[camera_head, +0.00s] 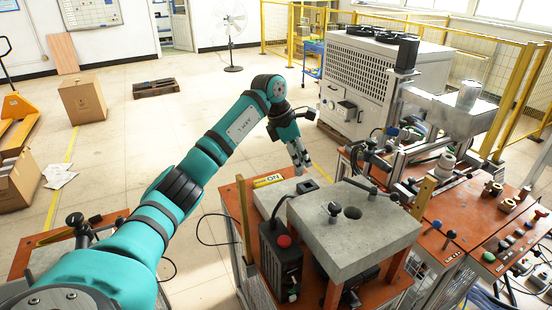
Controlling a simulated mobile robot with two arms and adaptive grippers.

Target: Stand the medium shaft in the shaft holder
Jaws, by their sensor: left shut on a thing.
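My left arm reaches in from the left, and its gripper (299,160) points down over the back of the orange bench, beside the grey slab. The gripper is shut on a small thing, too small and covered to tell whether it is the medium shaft. The grey slab (365,238) has a round dark hole (352,212) in its top and a dark-knobbed peg (333,211) standing beside the hole. I cannot tell for sure which fixture is the shaft holder. My right gripper is not in view.
A second orange bench (463,238) at the right carries machinery and several small round parts (492,190). A large white machine (365,85) stands behind. Open floor lies at the back left.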

